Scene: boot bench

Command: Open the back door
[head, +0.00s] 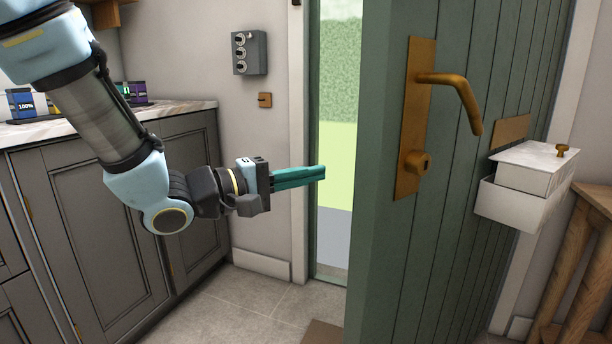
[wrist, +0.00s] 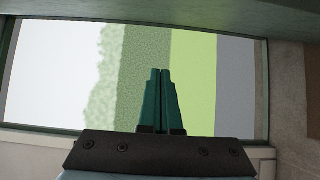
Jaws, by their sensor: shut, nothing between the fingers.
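The green plank back door (head: 450,200) stands ajar in the head view, with daylight, a hedge and grass showing through the gap on its left. Its brass lever handle (head: 452,88) sits on a long brass plate (head: 412,130) with a lock knob below. My gripper (head: 322,173) is shut and empty, its teal fingers pointing right at the gap, left of the door's edge. I cannot tell whether the fingertips touch the door. In the wrist view my gripper (wrist: 160,72) shows against the bright doorway opening (wrist: 195,90). The door's hinges are not in view.
Dark grey cabinets (head: 110,200) with a pale worktop (head: 180,110) stand on the left under my arm. A grey switch box (head: 249,53) is on the wall. A white box (head: 520,205) and a wooden bench (head: 590,230) are at right.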

